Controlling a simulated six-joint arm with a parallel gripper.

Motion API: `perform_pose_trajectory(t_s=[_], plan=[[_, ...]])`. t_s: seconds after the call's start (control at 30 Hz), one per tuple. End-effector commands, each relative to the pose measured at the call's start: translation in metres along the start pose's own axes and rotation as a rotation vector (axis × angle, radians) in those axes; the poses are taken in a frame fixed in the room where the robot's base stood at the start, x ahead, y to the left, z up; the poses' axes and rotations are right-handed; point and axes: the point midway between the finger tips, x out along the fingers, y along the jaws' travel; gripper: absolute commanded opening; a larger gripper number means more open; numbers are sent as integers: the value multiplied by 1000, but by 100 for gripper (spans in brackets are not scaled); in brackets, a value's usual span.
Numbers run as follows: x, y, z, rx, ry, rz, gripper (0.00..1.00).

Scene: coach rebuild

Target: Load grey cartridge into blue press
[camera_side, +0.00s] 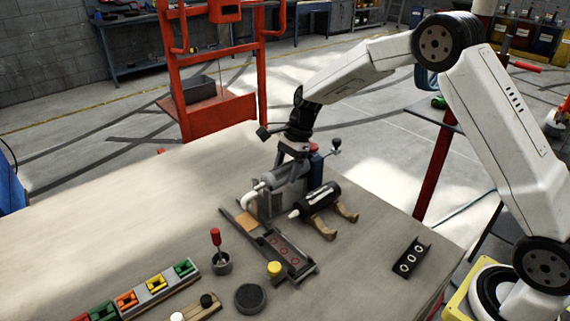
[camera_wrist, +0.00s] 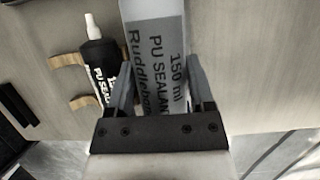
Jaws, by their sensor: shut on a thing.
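My gripper (camera_side: 290,160) is shut on the grey cartridge (camera_side: 284,176), near the blue press (camera_side: 316,167). The wrist view shows the printed grey cartridge (camera_wrist: 155,50) between the two fingers of my gripper (camera_wrist: 160,88); its far end runs out of the picture top. In the side view the cartridge lies over or just behind a grey upright block, with a white curved piece at its left end. The press has a lever with dark knobs and is partly hidden. I cannot tell whether the cartridge touches it.
A black cartridge (camera_side: 319,196) with a white nozzle lies on a wooden cradle (camera_side: 346,212) close by. A rail with red rings (camera_side: 285,248), a yellow knob (camera_side: 274,269), a red-handled tool (camera_side: 215,238) and a black plate (camera_side: 411,257) are in front.

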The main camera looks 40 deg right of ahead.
Motion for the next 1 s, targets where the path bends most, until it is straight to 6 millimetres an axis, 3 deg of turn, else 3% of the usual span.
perform_pose_trajectory(t_s=[1.0], plan=[[6,0,-2,0,0,-1,0]])
